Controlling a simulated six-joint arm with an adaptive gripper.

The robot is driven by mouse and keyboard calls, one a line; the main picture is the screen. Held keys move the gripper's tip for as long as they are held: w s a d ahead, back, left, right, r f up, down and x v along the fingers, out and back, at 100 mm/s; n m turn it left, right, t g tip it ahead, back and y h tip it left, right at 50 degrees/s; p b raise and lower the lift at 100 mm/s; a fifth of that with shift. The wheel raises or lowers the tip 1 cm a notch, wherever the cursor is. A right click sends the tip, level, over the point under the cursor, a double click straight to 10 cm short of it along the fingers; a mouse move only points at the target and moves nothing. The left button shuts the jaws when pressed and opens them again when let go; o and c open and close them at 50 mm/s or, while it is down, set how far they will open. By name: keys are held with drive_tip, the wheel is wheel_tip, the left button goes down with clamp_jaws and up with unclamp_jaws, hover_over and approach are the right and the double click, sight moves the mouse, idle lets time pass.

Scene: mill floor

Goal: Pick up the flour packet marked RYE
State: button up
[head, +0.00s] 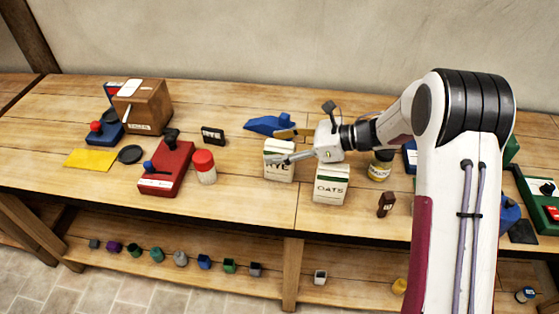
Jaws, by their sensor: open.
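The flour packet marked RYE (279,174) stands upright on the wooden table, a white packet with a dark band near the middle of the head view. My gripper (276,148) is open, its fingers pointing left. One finger crosses in front of the packet's upper part and partly hides its label. The other finger shows behind the packet's top. I cannot tell whether either finger touches it. A similar white packet marked OATS (331,186) stands close by to the right and nearer the front edge, below my gripper.
A blue object (268,124) lies behind the RYE packet. A red-lidded jar (204,167), a red device (166,170) and a small black sign (213,136) stand to the left. A yellow-labelled jar (380,166) and small brown block (386,204) are to the right.

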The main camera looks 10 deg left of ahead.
drive_tip(key=shift+c, duration=0.5)
clamp_jaws()
drive_tip(key=shift+r, duration=0.15)
drive_tip(key=shift+r, duration=4.9)
